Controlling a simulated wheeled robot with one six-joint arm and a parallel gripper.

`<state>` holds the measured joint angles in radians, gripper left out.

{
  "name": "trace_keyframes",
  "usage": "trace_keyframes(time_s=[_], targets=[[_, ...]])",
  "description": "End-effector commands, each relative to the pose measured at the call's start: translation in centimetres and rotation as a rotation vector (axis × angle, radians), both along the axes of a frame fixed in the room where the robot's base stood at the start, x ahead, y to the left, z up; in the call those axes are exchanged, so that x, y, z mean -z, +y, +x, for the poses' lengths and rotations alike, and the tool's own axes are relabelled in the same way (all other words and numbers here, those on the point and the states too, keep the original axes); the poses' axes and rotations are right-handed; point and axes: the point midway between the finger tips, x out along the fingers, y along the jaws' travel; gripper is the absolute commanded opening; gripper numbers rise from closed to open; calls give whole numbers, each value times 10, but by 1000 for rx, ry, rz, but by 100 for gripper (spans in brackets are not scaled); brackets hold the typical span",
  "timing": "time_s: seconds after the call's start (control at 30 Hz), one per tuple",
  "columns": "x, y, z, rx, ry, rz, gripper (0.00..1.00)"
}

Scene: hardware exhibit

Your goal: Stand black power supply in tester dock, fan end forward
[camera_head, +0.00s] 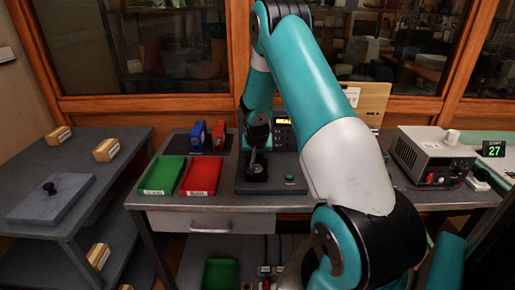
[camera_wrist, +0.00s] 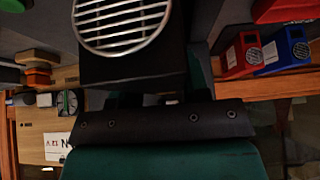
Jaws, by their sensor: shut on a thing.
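The black power supply (camera_wrist: 133,68) fills the upper middle of the wrist view, with its round silver fan grille (camera_wrist: 122,22) facing the camera. My gripper (camera_head: 257,150) is shut on it; the fingertips are hard to make out in the wrist view. In the head view my gripper is low over the tester dock (camera_head: 272,187), a grey base with a green button (camera_head: 290,178) and a lit display behind. A small dark shape lies under my gripper there; I cannot tell how much is supply and how much is dock, or whether the supply touches the dock.
A blue supply (camera_head: 198,135) and a red supply (camera_head: 219,135) stand on a dark mat left of the dock. A green tray (camera_head: 162,175) and a red tray (camera_head: 201,176) lie in front. A grey bench instrument (camera_head: 433,155) stands to the right. My arm hides the bench between.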

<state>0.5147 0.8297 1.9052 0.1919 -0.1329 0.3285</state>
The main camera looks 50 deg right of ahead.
Motion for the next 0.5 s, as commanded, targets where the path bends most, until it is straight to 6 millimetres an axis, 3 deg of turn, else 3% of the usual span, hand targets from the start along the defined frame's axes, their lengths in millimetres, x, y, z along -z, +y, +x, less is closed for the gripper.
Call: trace_keyframes(time_s=[0.17,0.5], targets=[[-1,-11,12,-11,-3,-2,0],[6,-16,8,-3,-2,-2,0]])
